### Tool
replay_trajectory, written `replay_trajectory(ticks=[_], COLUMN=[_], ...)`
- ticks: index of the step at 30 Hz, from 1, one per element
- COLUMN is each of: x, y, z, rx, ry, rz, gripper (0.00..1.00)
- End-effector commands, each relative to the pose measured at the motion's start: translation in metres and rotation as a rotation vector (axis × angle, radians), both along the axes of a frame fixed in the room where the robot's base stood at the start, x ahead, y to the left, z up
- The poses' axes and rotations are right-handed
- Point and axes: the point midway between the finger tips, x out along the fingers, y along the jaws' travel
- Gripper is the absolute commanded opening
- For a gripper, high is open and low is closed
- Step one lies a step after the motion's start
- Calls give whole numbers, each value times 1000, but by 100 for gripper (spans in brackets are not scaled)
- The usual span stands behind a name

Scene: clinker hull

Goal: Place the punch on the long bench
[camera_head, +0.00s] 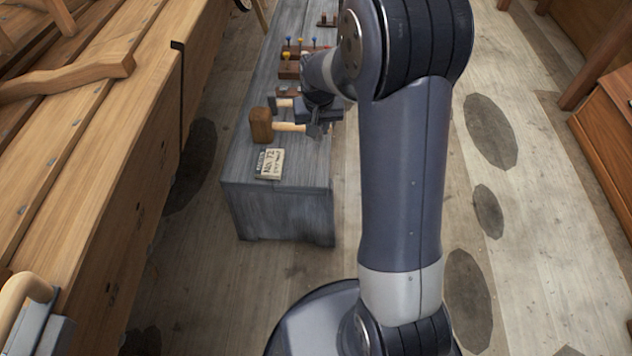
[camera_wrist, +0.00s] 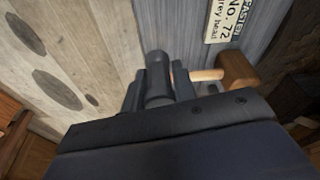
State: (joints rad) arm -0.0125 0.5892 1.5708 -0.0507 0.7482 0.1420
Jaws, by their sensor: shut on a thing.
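My gripper (camera_head: 314,122) is at the right side of the long grey bench (camera_head: 277,212) in the head view, over or near its edge. In the wrist view, its two dark fingers (camera_wrist: 158,88) are shut on a dark, round-ended cylinder, which looks like the punch (camera_wrist: 157,66). The punch's far end is hidden, and I cannot make the punch out clearly in the head view. The bench top also shows in the wrist view (camera_wrist: 268,45). I cannot tell whether the punch touches the bench.
A wooden mallet (camera_head: 262,125) lies on the bench beside my gripper, with a "No. 72" card (camera_head: 269,163) nearer. A rack of coloured-handled tools (camera_head: 290,60) stands farther back. The planked hull (camera_head: 95,110) borders the left. The bench's near end is mostly clear.

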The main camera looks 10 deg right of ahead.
Motion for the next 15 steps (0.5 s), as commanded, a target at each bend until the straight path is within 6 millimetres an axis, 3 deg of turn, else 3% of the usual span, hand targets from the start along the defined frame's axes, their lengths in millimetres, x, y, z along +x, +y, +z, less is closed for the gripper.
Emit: replay_trajectory(ticks=[1,3,15], x=[3,6,13], y=[0,0,0], z=[-19,-27,-50], rx=[-3,-6,-14], ry=[-12,-24,-54], rz=[-2,-9,-26], gripper=[0,0,0])
